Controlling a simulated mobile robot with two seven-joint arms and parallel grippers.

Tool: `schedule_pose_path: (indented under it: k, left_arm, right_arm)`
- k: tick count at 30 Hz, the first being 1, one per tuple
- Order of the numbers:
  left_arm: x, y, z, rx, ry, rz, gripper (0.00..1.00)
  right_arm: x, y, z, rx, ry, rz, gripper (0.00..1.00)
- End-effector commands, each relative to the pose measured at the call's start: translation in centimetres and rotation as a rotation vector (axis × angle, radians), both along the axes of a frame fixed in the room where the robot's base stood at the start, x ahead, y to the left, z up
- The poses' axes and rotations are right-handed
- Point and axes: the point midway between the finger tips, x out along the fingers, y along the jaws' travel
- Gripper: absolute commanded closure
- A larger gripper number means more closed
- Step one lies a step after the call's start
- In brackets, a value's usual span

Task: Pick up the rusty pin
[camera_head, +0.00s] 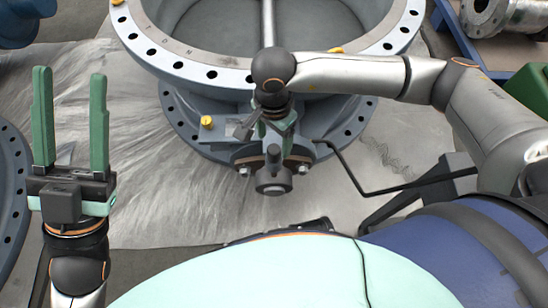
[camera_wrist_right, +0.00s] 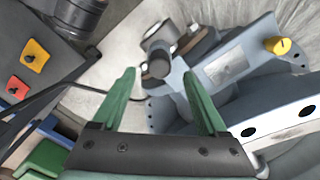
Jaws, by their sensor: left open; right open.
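I cannot make out a rusty pin for certain in either view. The big blue-grey butterfly valve (camera_head: 190,72) has a shaft housing (camera_head: 272,183) with a bolted, brownish-edged flange at its near side. That housing also shows in the right wrist view (camera_wrist_right: 158,62). My right gripper (camera_head: 273,143) hangs over this housing, fingers downward and partly hidden by its own wrist. My left gripper (camera_head: 70,76) is open and empty, fingers upward, at the left.
A yellow knob (camera_head: 207,122) sticks up from the valve's lower flange. Another blue flange (camera_head: 10,190) stands at the left edge. A thin black bar (camera_head: 345,165) runs right from the valve. Grey sheeting (camera_head: 150,195) covers clear floor between my left gripper and the valve.

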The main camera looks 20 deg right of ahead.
Motion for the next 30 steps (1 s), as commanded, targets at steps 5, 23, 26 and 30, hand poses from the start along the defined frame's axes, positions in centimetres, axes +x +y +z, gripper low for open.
schedule_pose_path:
  k: [5,23,26,30]
  left_arm:
    - [0.0,0.0,-1.0,-0.006,0.006,-0.007,0.5]
    - [0.1,-0.2,-2.2,-0.002,0.015,-0.014,0.5]
    - [0.1,-0.2,-2.2,-0.002,0.015,-0.014,0.5]
    - [0.1,-0.3,-2.2,-0.002,0.015,-0.014,0.5]
  right_arm:
    - [-0.1,0.0,-2.0,0.0,0.001,0.0,0.24]
    - [-0.1,0.1,-5.1,0.0,-0.001,0.0,0.4]
    - [-0.1,0.0,-5.1,0.0,-0.001,0.0,0.51]
    - [-0.1,0.0,-5.1,0.0,-0.001,0.0,0.67]
